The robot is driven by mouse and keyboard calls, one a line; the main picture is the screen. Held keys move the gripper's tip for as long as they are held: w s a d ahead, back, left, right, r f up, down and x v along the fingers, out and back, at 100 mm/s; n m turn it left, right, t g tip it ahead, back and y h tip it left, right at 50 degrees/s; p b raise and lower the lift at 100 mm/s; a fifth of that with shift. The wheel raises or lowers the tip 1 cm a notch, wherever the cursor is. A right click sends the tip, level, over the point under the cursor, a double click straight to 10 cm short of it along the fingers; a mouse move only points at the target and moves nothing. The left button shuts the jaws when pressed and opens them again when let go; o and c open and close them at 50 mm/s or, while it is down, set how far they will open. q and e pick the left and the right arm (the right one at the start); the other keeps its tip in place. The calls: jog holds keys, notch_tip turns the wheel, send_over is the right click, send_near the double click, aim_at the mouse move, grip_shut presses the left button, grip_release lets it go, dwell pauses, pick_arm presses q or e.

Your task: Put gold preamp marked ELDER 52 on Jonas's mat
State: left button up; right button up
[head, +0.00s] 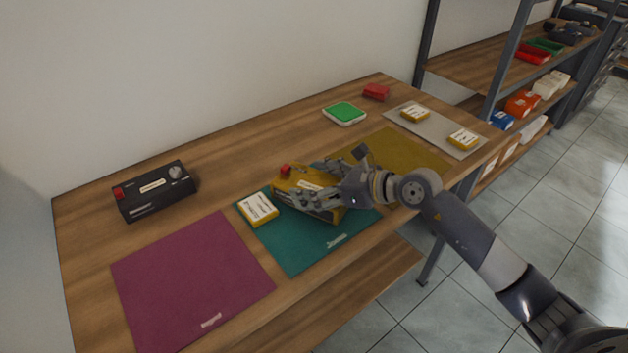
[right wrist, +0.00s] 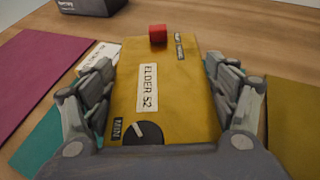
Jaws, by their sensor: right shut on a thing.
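The gold preamp (head: 296,180) is at the back part of the teal mat (head: 303,251), whose front label seems to read Jonas. In the right wrist view the preamp (right wrist: 165,92) shows the label ELDER 52, a red block at its far end and a dark knob at its near end. My right gripper (head: 325,187) is shut on it, one finger along each long side; it also shows in the right wrist view (right wrist: 160,95). I cannot tell whether the preamp's underside touches the mat. My left gripper is not in view.
A white-and-yellow box (head: 257,209) lies on the teal mat's back left, close to the preamp. A magenta mat (head: 190,280) is left, an ochre mat (head: 400,150) right. A black device (head: 154,191), a green-topped box (head: 344,112) and a grey tray (head: 437,131) stand farther back.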

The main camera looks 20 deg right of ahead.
jog(key=shift+r, duration=0.1)
jog(key=shift+f, duration=0.2)
jog(key=o, duration=1.9)
jog(key=shift+f, duration=0.1)
jog(key=shift+s, duration=0.1)
